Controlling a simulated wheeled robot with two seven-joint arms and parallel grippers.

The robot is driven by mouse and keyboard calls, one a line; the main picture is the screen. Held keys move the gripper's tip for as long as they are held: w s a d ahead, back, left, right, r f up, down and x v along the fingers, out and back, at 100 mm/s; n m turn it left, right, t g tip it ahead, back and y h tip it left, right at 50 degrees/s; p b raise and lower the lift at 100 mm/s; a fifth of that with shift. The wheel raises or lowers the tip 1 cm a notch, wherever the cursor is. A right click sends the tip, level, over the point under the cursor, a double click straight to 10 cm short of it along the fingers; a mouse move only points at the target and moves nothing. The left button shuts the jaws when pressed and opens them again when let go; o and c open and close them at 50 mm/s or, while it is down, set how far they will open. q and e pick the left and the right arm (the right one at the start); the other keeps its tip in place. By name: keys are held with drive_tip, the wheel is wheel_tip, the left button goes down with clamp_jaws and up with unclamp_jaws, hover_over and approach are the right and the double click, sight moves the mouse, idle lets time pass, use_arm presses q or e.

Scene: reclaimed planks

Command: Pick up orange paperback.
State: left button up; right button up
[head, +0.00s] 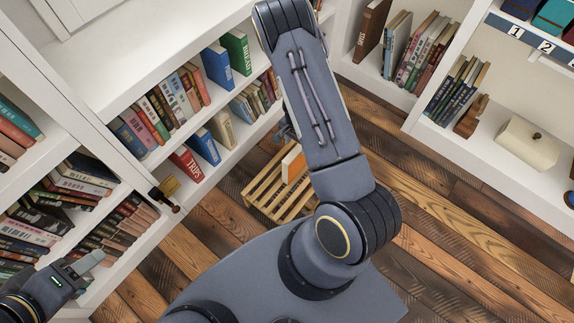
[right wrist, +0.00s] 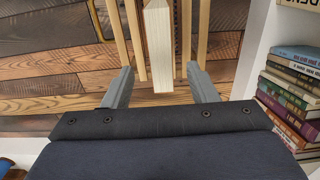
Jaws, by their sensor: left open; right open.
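The orange paperback (head: 293,163) stands on a slatted wooden stand (head: 262,190) on the floor, partly hidden by my right arm in the head view. In the right wrist view its pale page edge (right wrist: 159,45) shows between the two fingers of my right gripper (right wrist: 160,72). That gripper is open, with a gap on both sides of the book. I cannot tell how deep the book sits between the fingers. In the head view the right gripper is mostly hidden behind its arm. My left gripper (head: 90,268) is open and empty at the lower left, near the shelves.
White bookshelves (head: 120,85) full of books line the left and back. Another white shelf unit (head: 440,125) stands at the right. A stack of books (right wrist: 290,90) is right of the gripper in the wrist view. The plank floor (head: 450,230) is clear at the right.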

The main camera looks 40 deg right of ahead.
sight(295, 152)
wheel_tip(295, 152, down, 7)
drive_tip(key=b, duration=0.2)
drive_tip(key=shift+a+r+b, duration=0.1)
drive_tip(key=shift+b, duration=0.2)
drive_tip(key=shift+r, duration=0.1)
clamp_jaws()
